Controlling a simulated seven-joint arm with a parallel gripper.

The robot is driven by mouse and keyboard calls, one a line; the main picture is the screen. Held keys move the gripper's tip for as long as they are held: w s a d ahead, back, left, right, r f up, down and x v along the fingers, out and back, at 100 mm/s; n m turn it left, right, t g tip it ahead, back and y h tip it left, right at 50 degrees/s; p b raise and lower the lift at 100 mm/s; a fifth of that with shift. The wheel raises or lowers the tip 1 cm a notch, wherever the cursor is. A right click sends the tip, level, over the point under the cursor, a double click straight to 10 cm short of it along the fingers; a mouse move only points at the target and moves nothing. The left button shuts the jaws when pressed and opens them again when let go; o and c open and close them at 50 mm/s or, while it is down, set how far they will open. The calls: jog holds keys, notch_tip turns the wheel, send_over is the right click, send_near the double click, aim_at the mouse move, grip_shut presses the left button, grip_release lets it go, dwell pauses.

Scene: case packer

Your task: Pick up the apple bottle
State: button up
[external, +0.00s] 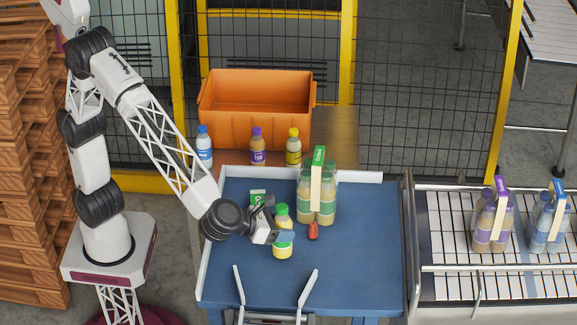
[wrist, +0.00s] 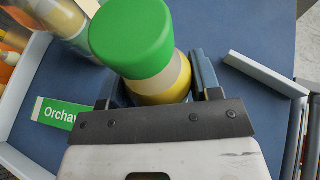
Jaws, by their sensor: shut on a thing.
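The apple bottle (external: 283,243) has a green cap and a pale yellow body, and stands roughly upright over the blue table. In the wrist view the bottle (wrist: 160,88) sits between the fingers, its large green cap toward the camera. My gripper (external: 279,236) is shut on its body, below the cap; it also shows in the wrist view (wrist: 160,80). The fingers hide part of the label. I cannot tell whether the bottle's base touches the table.
A green-labelled bottle pack (external: 316,195) stands behind right of my gripper, near a small red object (external: 313,231). A green "Orchar..." label piece (wrist: 55,113) lies left. Three bottles (external: 257,150) stand by an orange crate (external: 255,130). Two packs (external: 492,225) sit on the right conveyor.

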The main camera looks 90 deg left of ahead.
aim_at(282, 206)
notch_tip(282, 206, up, 8)
jog(key=shift+r, duration=0.25)
